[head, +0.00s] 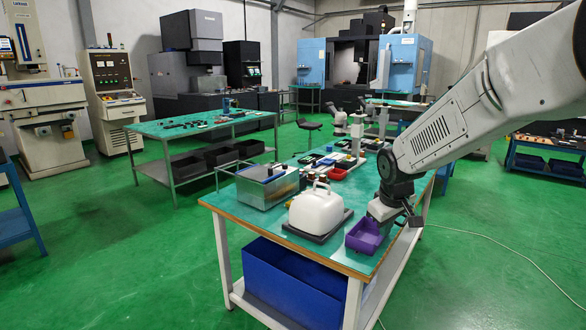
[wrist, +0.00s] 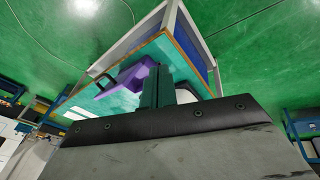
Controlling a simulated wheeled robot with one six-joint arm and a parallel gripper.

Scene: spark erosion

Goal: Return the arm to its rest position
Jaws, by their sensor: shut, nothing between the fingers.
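My arm reaches in from the upper right in the head view and bends down at a dark wrist joint. My gripper (head: 383,210) is at its lower end, above or just behind the purple bin (head: 366,236) at the near right of the green-topped table (head: 262,216). In the wrist view my gripper (wrist: 158,86) shows as dark fingers close together with nothing held. The purple bin (wrist: 132,77) shows beside them there. I cannot tell the exact gap between the fingers and the bin.
A white jug (head: 318,208) stands on a dark tray left of the purple bin. A metal box (head: 266,187) and a microscope (head: 357,135) stand farther back. A blue bin (head: 290,285) sits under the table. Green floor is open at the right.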

